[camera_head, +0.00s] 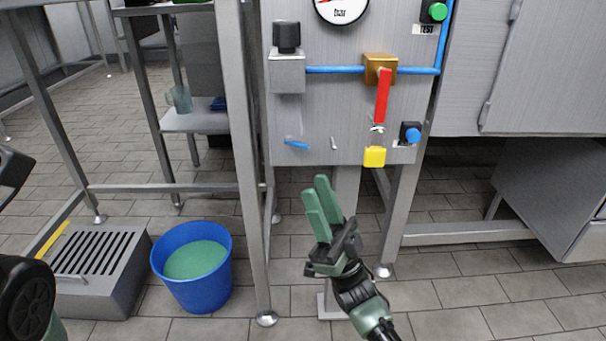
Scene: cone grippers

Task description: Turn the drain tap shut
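Which fitting is the drain tap is not marked in a way I can read. A small tap with a blue lever (296,144) sits low on the left of the grey panel, its lever nearly level. A brass valve (379,66) on the blue pipe has a long red handle (382,96) hanging down. My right gripper (314,187) has green fingers pointing up, a narrow gap between them and nothing held. It is below the panel in the picture, apart from the taps. Dark parts of my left arm show at the left edge; its fingertips are out of view.
A yellow padlock (374,157) hangs under the red handle, beside a blue knob (412,134). A gauge (342,8) is above. A blue bucket (206,294) of greenish liquid stands beside a floor drain box (112,283). Steel legs (243,150) frame the panel.

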